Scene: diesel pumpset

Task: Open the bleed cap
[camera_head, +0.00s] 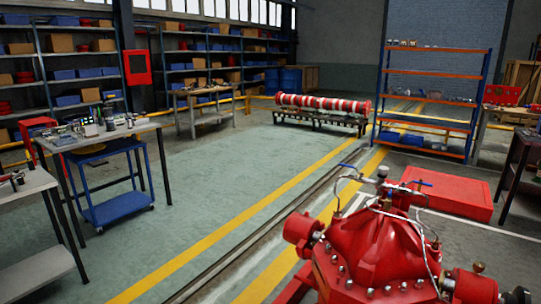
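A red pump casing (375,245) with bolts along its flange stands at the lower right, cut off by the bottom edge. On its top are small metal fittings (382,173), thin pipes and blue-handled valves, one handle (348,167) at the left and one (424,184) at the right. Which of these fittings is the bleed cap I cannot tell at this size. A small brass-coloured fitting (478,267) sits on the pump's right end. Neither of my grippers is in view.
A low red box (447,191) lies behind the pump. An orange-and-blue shelf (432,86) stands farther back. Workbenches (104,134) and a blue cart (115,207) stand at left. The green floor (200,190) between the cart and the yellow lines is clear.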

